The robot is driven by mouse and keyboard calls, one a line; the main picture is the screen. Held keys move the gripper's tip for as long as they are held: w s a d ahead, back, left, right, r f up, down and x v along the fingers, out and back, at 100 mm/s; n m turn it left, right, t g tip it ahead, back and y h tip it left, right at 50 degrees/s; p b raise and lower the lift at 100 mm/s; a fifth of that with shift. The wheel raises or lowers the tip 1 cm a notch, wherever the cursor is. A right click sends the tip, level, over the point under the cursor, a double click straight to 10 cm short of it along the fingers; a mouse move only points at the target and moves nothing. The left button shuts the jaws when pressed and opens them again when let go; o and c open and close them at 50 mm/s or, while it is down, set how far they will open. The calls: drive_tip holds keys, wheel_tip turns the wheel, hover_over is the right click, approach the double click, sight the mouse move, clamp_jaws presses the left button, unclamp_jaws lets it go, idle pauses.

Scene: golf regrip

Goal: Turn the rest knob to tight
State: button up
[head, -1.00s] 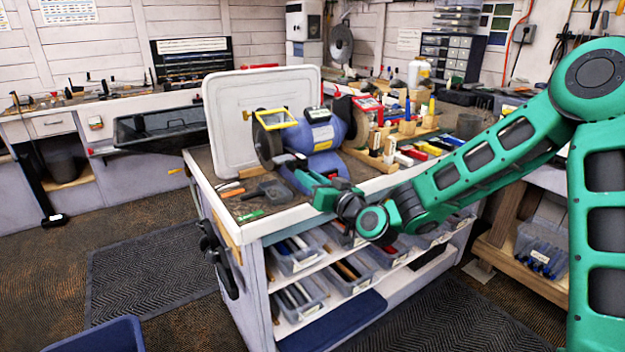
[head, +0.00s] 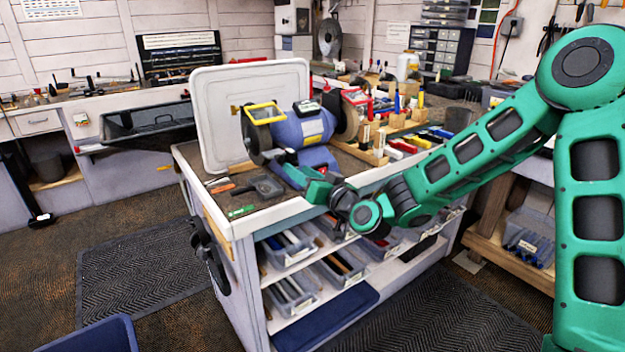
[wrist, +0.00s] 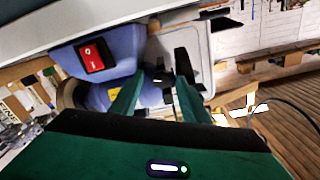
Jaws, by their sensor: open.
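The blue bench grinder (head: 305,126) stands on the workbench, with a yellow-framed guard (head: 264,113) over its left wheel. My gripper (head: 312,188) is low in front of the grinder, near the bench's front edge. In the wrist view, the grinder's blue body (wrist: 118,50) and its red switch (wrist: 96,55) show close by. My gripper's green fingers stand apart there (wrist: 156,84). A small dark part (wrist: 157,76) lies between and beyond the fingertips; I cannot tell whether it is the rest knob or whether the fingers touch it. The knob is not clear in the head view.
A pale upright board (head: 222,110) stands behind the grinder at left. Loose tools, including a dark flat one (head: 262,186), lie on the bench left of my gripper. Bottles and wooden blocks crowd its right side. Bins (head: 290,297) fill the shelves below.

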drive_tip(key=v, duration=1)
drive_tip(key=shift+d, duration=0.2)
drive_tip(key=shift+c, duration=0.2)
